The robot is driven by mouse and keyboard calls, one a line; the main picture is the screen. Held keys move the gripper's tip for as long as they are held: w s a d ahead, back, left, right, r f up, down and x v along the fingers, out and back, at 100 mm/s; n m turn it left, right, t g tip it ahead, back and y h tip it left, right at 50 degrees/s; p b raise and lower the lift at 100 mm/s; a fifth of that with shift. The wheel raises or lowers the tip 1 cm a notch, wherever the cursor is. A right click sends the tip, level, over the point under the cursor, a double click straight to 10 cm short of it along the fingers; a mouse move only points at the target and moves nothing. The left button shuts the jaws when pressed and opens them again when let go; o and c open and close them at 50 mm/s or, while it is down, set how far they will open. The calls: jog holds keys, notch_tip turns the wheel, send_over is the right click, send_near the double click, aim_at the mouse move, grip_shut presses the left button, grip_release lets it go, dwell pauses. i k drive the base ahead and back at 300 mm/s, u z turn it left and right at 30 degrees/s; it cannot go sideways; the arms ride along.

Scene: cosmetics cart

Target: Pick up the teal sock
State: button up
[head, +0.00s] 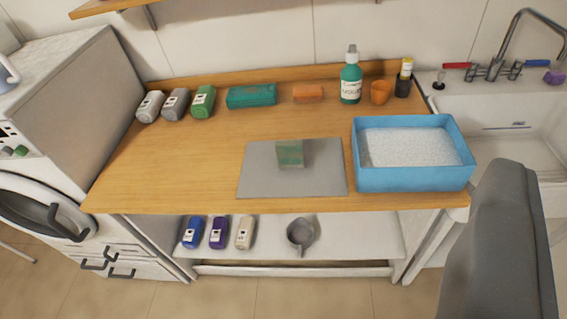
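I see nothing that is plainly a teal sock. A teal packet-like item (252,96) lies at the back of the wooden worktop, left of an orange block. A small green block-like item (290,153) with a paler front sits on the grey mat (260,183), near its back edge. I cannot tell whether either is a sock. My gripper's fingertips are not in view.
A blue basin (413,183) with white granules stands at right. A teal pump bottle (351,80), orange cup (380,92) and orange block (308,93) line the back. Bottles stand at back left and on the lower shelf (345,240). A large grey shape (500,240) fills the lower right.

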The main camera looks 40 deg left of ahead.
aim_at(289, 154)
jog(key=k, duration=1.15)
jog(key=u, duration=0.5)
jog(key=i, duration=0.7)
jog(key=u, duration=0.45)
jog(key=i, duration=1.4)
jog(key=z, duration=0.55)
